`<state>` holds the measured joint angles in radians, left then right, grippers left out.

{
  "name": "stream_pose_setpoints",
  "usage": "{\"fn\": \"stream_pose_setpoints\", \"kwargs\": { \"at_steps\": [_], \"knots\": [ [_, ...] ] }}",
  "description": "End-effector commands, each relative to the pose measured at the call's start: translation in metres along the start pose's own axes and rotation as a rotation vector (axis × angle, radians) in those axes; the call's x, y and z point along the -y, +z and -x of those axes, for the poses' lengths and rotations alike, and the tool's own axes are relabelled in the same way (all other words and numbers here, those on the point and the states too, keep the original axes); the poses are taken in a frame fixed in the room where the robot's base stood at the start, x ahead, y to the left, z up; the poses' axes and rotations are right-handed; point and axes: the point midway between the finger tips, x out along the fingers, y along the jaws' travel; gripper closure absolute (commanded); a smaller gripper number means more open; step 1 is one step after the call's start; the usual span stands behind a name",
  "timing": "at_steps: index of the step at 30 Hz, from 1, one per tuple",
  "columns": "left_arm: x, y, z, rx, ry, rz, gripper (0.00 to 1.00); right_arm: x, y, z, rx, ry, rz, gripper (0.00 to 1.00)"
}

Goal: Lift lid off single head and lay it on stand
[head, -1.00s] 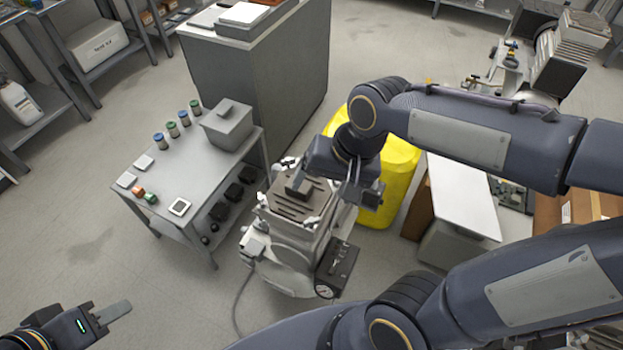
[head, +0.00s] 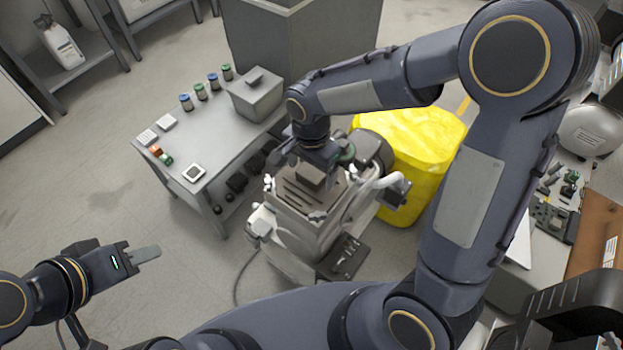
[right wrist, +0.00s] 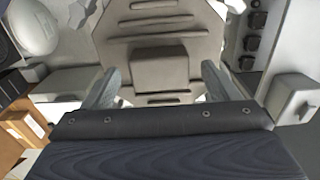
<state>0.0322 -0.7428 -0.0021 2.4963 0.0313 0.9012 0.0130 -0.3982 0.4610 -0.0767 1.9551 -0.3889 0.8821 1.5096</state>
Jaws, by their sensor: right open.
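The single-head compressor (head: 305,240) stands on the floor at the centre of the head view. Its slotted beige lid (head: 296,198) is on top and also fills the upper middle of the right wrist view (right wrist: 160,28). A raised block-shaped handle (right wrist: 160,72) sits on the lid. My right gripper (right wrist: 159,86) is open, its fingers on either side of the handle with gaps showing. In the head view the right gripper (head: 310,168) is over the lid and hides part of it. My left gripper (head: 146,254) is empty at lower left; its finger gap is unclear.
A grey metal table (head: 213,150), possibly the stand, is left of the compressor. It bears a grey lidded box (head: 255,98), several small jars and small blocks. Its front middle is clear. A yellow drum (head: 425,150) stands close right of the compressor.

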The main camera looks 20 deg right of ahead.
Motion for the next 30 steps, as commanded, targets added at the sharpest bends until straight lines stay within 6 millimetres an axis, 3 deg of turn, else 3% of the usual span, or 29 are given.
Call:
{"fn": "stream_pose_setpoints", "kwargs": {
  "at_steps": [3, 11, 27, 30],
  "knots": [
    [0.0007, 0.0008, -0.0016, 0.0, 0.0, 0.0, 0.64, -0.0004, 0.0004, -0.0128, 0.001, 0.002, 0.001, 0.18],
    [0.0007, 0.0008, -0.0015, 0.0, 0.0, 0.0, 0.64, 0.0, 0.0002, -0.0145, 0.0, -0.001, 0.001, 0.18],
    [0.0007, 0.0008, -0.0015, 0.0, 0.0, 0.0, 0.64, 0.0, 0.0002, -0.0142, 0.0, -0.001, 0.001, 0.88],
    [0.0006, 0.0007, -0.0013, 0.0, 0.0, 0.0, 0.64, 0.0006, 0.0001, -0.0133, 0.0, -0.003, 0.001, 0.88]
  ]
}}
